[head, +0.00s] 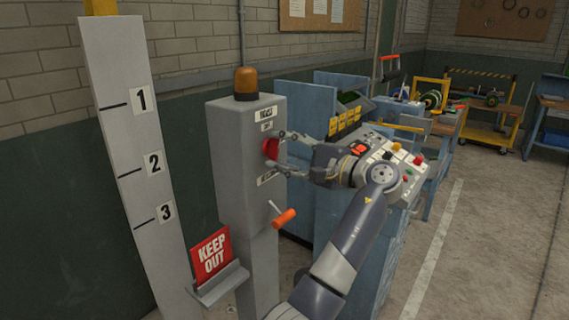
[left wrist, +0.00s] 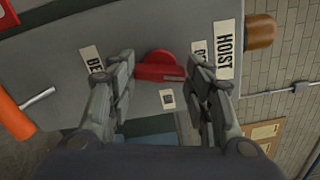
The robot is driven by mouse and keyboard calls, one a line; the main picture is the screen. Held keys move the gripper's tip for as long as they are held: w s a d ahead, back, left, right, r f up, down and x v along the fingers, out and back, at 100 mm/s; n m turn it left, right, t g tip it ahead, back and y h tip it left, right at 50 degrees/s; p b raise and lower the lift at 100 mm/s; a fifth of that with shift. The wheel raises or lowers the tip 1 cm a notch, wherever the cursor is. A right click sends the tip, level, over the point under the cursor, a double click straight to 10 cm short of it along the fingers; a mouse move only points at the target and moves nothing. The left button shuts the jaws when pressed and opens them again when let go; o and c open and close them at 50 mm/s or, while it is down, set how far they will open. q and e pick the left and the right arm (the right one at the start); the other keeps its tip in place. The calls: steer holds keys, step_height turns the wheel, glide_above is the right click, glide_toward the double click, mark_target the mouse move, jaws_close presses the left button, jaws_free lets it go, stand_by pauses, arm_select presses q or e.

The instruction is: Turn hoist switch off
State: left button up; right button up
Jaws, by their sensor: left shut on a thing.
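The hoist switch is a red knob (head: 271,148) on the front of a grey control post (head: 228,139), under a HOIST label (head: 265,113). In the left wrist view the red knob (left wrist: 160,66) sits between the fingertips of my left gripper (left wrist: 160,77). There its bar lies roughly along the line between the HOIST label and the partly hidden lower label. A small label beside the knob is partly covered by a finger. My right gripper is out of view.
An orange-handled crank (head: 285,217) sticks out below the switch. A red KEEP OUT sign (head: 211,255) stands in a holder at lower left. An amber lamp (head: 246,82) tops the post. A blue console with buttons (head: 398,163) stands close right. Open floor lies farther right.

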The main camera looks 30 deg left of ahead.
arm_select(q)
steer(key=shift+n+b, duration=1.3)
steer(key=shift+n, duration=0.3)
steer(key=shift+r, duration=0.1)
steer(key=shift+a+r, duration=0.1)
steer(key=o, duration=1)
steer(key=shift+o, duration=0.2)
steer(key=shift+w+a, duration=0.1)
steer(key=shift+a, duration=0.05)
steer(key=shift+d+f, duration=0.2)
steer(key=shift+d, duration=0.1)
steer(key=s+d, duration=0.1)
steer(key=d, duration=1)
steer(key=shift+d, duration=0.25)
